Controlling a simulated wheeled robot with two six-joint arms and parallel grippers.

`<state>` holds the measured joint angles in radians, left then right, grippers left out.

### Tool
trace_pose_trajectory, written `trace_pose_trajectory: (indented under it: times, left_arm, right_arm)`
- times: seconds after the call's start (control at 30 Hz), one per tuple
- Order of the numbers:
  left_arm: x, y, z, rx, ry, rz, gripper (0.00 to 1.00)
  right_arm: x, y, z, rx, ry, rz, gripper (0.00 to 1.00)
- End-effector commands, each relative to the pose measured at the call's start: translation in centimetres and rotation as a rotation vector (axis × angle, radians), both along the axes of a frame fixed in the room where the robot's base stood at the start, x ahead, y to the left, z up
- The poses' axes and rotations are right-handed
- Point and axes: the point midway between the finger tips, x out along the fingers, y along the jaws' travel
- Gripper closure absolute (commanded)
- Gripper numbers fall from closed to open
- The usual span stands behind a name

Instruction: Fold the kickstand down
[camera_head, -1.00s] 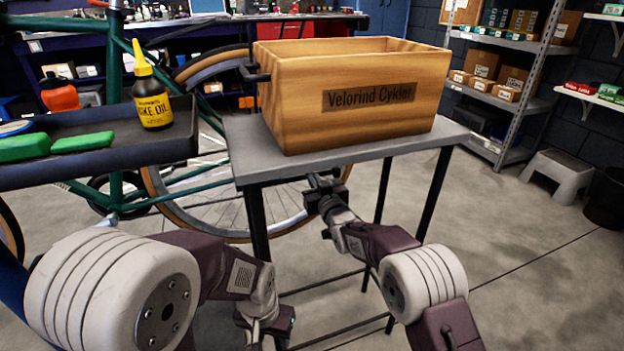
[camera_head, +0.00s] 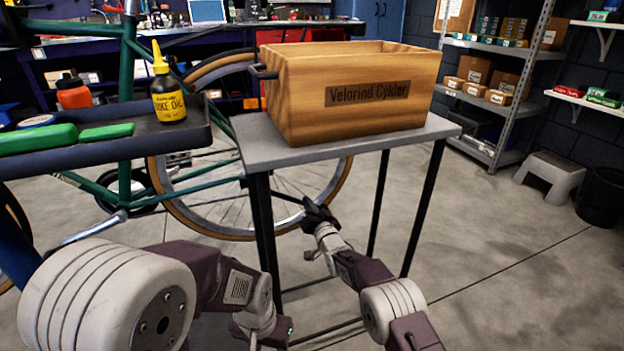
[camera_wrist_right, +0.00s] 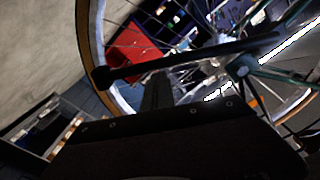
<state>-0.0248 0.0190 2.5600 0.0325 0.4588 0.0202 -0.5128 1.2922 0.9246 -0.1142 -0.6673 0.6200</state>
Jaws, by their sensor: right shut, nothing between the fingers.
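A dark bar with a thick end, which looks like the kickstand (camera_wrist_right: 185,60), crosses in front of the rear wheel in the right wrist view. It extends from near the hub past the rim, close to level. In the head view a short part of the kickstand (camera_head: 288,198) shows between the table leg and my right gripper. My right gripper (camera_head: 310,204) is shut and empty at the kickstand's outer end; its dark fingers (camera_wrist_right: 157,92) show just below the bar. I cannot tell whether they touch. My left arm is at lower left, its fingers below the frame.
A wooden crate (camera_head: 365,120) stands on a small grey table (camera_head: 255,150) whose black legs partly hide the rear wheel (camera_head: 215,232). A tray (camera_head: 105,150) with an oil bottle (camera_head: 169,88) is at left. The floor at right is clear up to a grey step stool (camera_head: 553,172).

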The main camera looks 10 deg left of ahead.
Motion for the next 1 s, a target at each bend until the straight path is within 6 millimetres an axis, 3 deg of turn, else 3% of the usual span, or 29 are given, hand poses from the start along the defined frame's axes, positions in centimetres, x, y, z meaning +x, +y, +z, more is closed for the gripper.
trace_pose_trajectory:
  times: [0.1,0.5,1.0]
  left_arm:
    - [0.0,0.0,-1.2,0.0,0.0,0.0,0.55]
    - [0.0,0.0,-4.1,0.0,0.0,0.0,0.55]
    - [0.0,0.0,-6.0,0.0,0.0,0.0,0.55]
  right_arm:
    - [-0.6,0.9,-2.5,0.089,0.065,0.002,1.0]
    - [-3.1,4.6,-7.4,0.388,0.264,0.002,1.0]
    - [-5.4,8.0,-9.5,0.602,0.408,0.001,1.0]
